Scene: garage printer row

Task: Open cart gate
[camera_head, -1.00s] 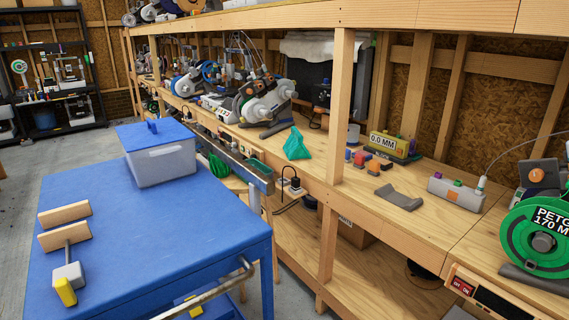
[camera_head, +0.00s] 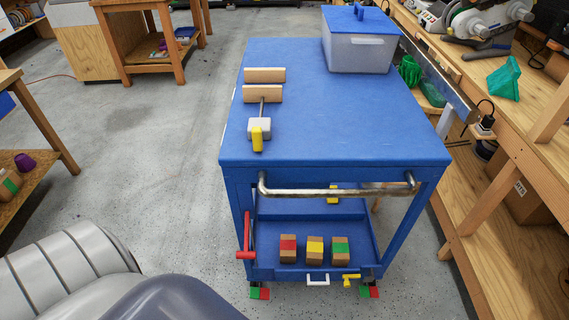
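The blue cart (camera_head: 345,130) stands ahead of me, its metal push bar (camera_head: 335,190) facing me. Its lower shelf has a low blue front edge with a white handle (camera_head: 318,280) and a yellow latch-like piece (camera_head: 350,280) at its right. This front edge looks like the gate and appears closed, but I cannot tell for sure. A red lever (camera_head: 246,237) is at the cart's left front leg. Three wooden blocks with red, yellow and green bands (camera_head: 315,250) stand behind the front edge. Neither gripper is in view.
A lidded clear bin (camera_head: 360,52) and wooden pieces with a yellow-ended grey tool (camera_head: 259,130) sit on the cart top. Red-green marks (camera_head: 260,293) show at the wheels. A workbench (camera_head: 480,80) runs close along the right. Concrete floor (camera_head: 150,170) is open to the left.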

